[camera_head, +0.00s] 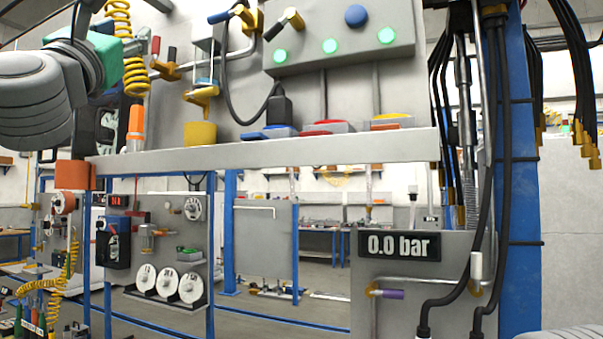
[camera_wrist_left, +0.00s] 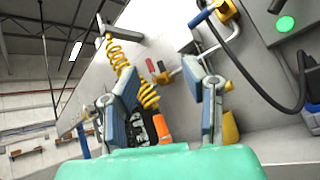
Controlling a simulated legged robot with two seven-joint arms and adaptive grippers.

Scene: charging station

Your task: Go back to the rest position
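My left gripper (camera_head: 122,70) is at the upper left in the head view, with its teal body partly hidden by the grey wrist. In the left wrist view its two blue-grey fingers (camera_wrist_left: 162,82) stand well apart with nothing between them. They point towards the grey panel, which carries red and black handles (camera_head: 155,46) and a yellow coiled hose (camera_head: 118,25). I cannot tell the exact gap to the panel. My right gripper is in neither view.
A grey shelf (camera_head: 270,152) holds an orange-and-white bottle (camera_head: 135,128), a yellow cup (camera_head: 199,133) and coloured buttons. A box with green-lit buttons (camera_head: 330,46) is above. A blue post (camera_head: 518,170) with hanging black cables stands right. A display (camera_head: 398,246) reads 0.0 bar.

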